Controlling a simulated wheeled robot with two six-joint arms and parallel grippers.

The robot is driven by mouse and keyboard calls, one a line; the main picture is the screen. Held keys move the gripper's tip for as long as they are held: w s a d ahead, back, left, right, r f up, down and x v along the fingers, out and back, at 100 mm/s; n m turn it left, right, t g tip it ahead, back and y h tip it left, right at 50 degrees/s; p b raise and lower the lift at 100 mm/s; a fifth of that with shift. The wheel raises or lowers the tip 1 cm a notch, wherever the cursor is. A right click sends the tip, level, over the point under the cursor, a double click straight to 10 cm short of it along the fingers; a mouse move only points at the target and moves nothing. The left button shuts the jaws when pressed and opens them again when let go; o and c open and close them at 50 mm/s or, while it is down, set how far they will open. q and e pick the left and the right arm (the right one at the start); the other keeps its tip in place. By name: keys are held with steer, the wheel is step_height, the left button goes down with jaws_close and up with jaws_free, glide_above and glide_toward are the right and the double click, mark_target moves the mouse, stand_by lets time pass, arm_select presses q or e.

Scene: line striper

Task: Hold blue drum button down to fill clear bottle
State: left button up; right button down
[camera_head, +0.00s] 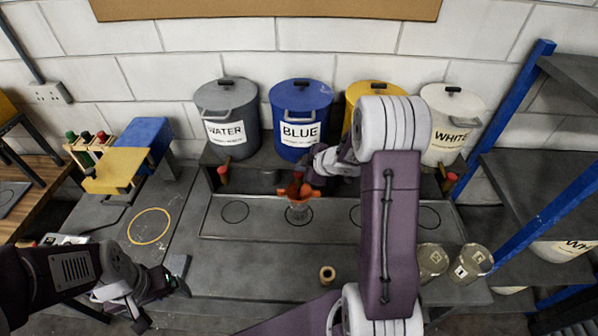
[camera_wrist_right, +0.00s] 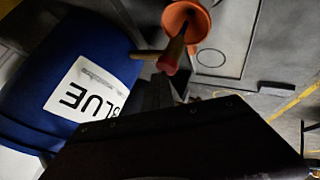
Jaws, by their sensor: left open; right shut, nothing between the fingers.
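The blue drum (camera_head: 301,107), labelled BLUE, stands on the back shelf; it also fills the left of the right wrist view (camera_wrist_right: 55,75). An orange funnel (camera_head: 303,193) sits in the clear bottle (camera_head: 299,214) in front of the drum; the funnel also shows in the right wrist view (camera_wrist_right: 190,18). I cannot tell the bottle's fill. My right gripper (camera_head: 298,180) is shut and empty by the button; contact is unclear. My left gripper (camera_head: 160,298) is open and empty at lower left.
WATER (camera_head: 227,120), yellow (camera_head: 368,92) and WHITE (camera_head: 452,120) drums flank the blue one. Two lidded jars (camera_head: 470,263) stand at right. A blue-framed rack (camera_head: 520,120) bounds the right side.

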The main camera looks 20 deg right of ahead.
mark_target(301, 174)
steer(key=shift+r+p, duration=0.85)
step_height(301, 174, up, 5)
steer(key=p, duration=0.5)
stand_by(1.0)
steer(key=s+a+f+m+h+b, duration=0.1)
steer(key=s+a+f+m+b, duration=0.25)
steer(key=a+f+b, duration=1.05)
steer(key=s+d+f+m+g+b, duration=0.1)
steer(key=s+m+g, duration=0.1)
steer(key=s, duration=0.5)
steer(key=s+d+f+m+g+h+b, duration=0.1)
steer(key=s+d+f+m+g+b, duration=0.1)
steer(key=s, duration=0.5)
steer(key=s+d+f+m+g+b, duration=0.2)
steer(key=s+m+g, duration=0.1)
steer(key=s+m, duration=0.2)
steer(key=shift+s+d+f+g, duration=0.2)
steer(key=shift+s+g, duration=0.1)
steer(key=shift+s, duration=0.65)
